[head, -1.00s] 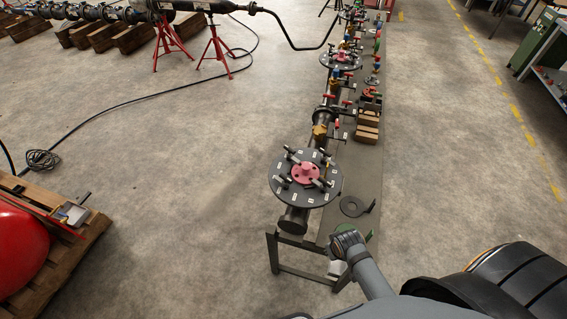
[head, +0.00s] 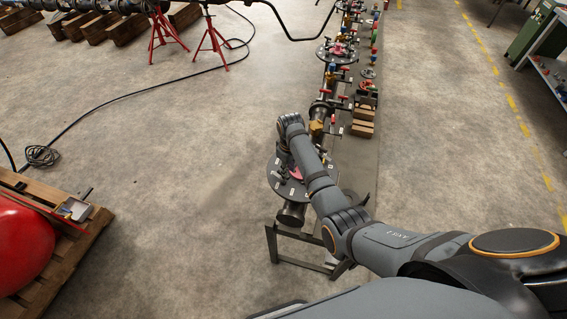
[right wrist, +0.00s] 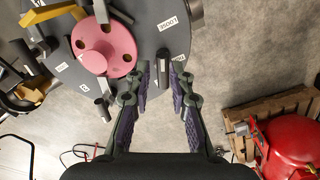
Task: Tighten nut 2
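A dark round flange (head: 272,178) with white labels stands on the near end of the pipe run. It also shows in the right wrist view (right wrist: 150,45), with a pink hub (right wrist: 100,50) and grey studs (right wrist: 103,108) around it. I cannot tell which nut is number 2. My right gripper (right wrist: 162,68) is open, its two fingers apart, with the tips over the flange's edge, right of the pink hub. In the head view my right arm covers part of the flange. My left gripper is not in view.
The pipe run with valves (head: 328,105) stretches away on a narrow bench (head: 352,165). Wooden blocks (head: 363,122) lie beside it. A red tank (head: 22,245) sits on a pallet (head: 85,240) at left. Open floor lies between the pallet and bench.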

